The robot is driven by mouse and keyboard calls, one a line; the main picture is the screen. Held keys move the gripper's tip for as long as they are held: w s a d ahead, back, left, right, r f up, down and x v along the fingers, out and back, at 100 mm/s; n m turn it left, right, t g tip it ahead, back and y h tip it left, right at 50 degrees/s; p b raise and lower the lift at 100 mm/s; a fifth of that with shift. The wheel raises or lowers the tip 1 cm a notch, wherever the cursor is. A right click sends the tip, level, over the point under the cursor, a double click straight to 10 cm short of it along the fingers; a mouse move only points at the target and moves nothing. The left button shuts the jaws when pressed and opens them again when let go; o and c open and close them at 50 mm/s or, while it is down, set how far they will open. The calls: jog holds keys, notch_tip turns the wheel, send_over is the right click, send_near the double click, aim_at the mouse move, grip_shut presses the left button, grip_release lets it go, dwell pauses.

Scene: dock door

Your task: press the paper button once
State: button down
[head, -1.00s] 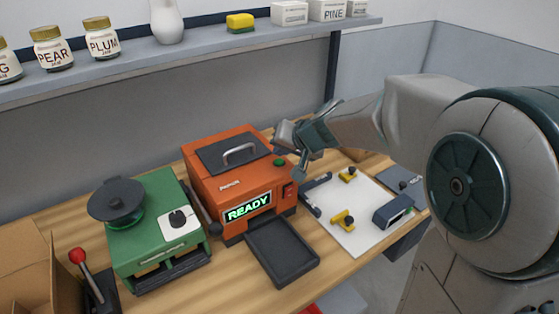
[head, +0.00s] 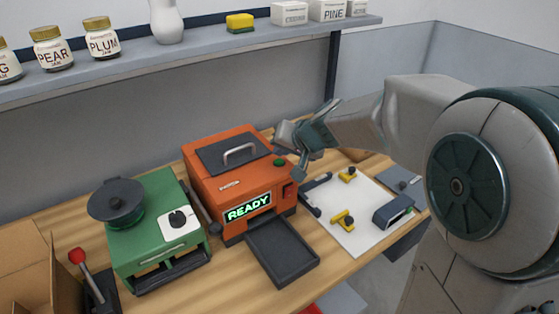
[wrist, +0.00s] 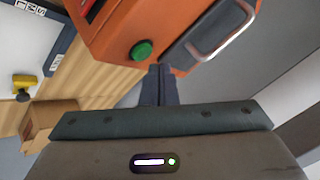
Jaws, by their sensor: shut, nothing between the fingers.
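The orange machine (head: 220,202) stands on the wooden bench, with a lit READY display (head: 248,206) on its front. A round green button (head: 280,162) sits at the right front of its top; I can read no label on it. It also shows in the wrist view, where the green button (wrist: 142,50) is just left of my fingertips. My gripper (head: 299,173) is shut and empty, close to the right of the green button. In the wrist view the fingers of my gripper (wrist: 158,70) point toward the machine's edge; I cannot tell whether they touch it.
A red switch (head: 289,190) is on the machine's front, and a black tray (head: 283,252) lies before it. A green machine (head: 160,235) stands left. A white board (head: 360,222) with yellow clamps lies right. A shelf (head: 200,58) with jars runs above.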

jog(key=shift+f+b, duration=0.5)
jog(key=shift+b, duration=0.2)
